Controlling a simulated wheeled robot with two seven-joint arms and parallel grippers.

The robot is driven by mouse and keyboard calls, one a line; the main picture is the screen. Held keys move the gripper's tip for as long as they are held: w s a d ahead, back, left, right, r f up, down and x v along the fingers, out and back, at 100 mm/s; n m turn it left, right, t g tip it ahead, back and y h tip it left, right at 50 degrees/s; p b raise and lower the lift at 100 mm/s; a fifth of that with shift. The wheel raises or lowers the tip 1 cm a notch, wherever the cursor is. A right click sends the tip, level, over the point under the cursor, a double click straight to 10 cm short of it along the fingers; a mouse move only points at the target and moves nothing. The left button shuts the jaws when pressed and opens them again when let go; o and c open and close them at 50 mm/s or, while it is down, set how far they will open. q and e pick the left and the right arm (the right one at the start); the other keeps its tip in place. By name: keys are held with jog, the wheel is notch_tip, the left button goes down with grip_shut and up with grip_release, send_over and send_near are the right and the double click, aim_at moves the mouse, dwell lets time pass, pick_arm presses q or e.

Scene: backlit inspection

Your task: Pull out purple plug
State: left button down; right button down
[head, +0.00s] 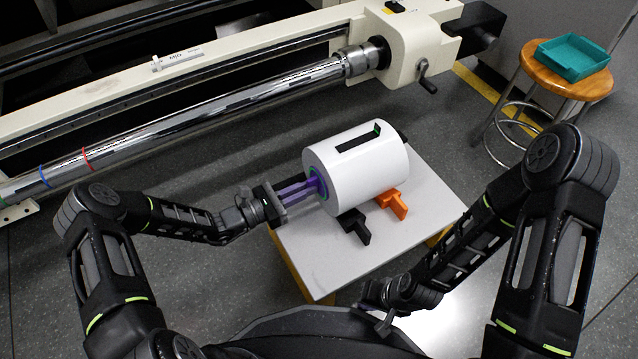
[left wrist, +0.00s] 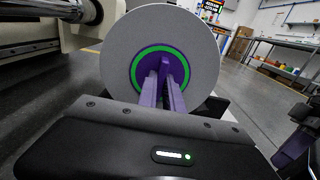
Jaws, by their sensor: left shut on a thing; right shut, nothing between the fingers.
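The purple plug (head: 319,185) sits at the left end face of a white cylinder (head: 378,172) lying on its side. In the left wrist view the plug (left wrist: 162,82) stands in the middle of the round end face, inside a green ring (left wrist: 188,64). My left gripper (head: 308,190) is shut on the plug from the left. Its purple fingers largely hide the plug, so how deep it sits cannot be told. My right gripper (head: 384,322) is shut and empty, low in front of the table.
The cylinder rests on a small white table (head: 325,262), with black (head: 354,228) and orange (head: 394,204) supports showing beneath it. A long machine with a chrome bar (head: 220,108) runs behind. A wooden stool (head: 553,72) with a teal tray (head: 572,57) stands at back right.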

pick_arm(q)
jog(key=shift+s+a, duration=0.1)
jog(key=shift+a, duration=0.15)
dwell(0.4)
jog(key=shift+p+v, duration=0.5)
jog(key=shift+v, duration=1.7)
jog(key=shift+s, duration=0.1)
jog(key=s+a+r, duration=0.3)
jog(key=r, duration=0.8)
jog(key=s+a+r, duration=0.2)
jog(key=a+r, duration=0.2)
jog(key=r, duration=0.8)
jog(key=shift+s+a+t, duration=0.2)
jog(key=shift+s+t, duration=0.1)
jog(key=shift+s, duration=0.1)
jog(key=shift+r, duration=0.1)
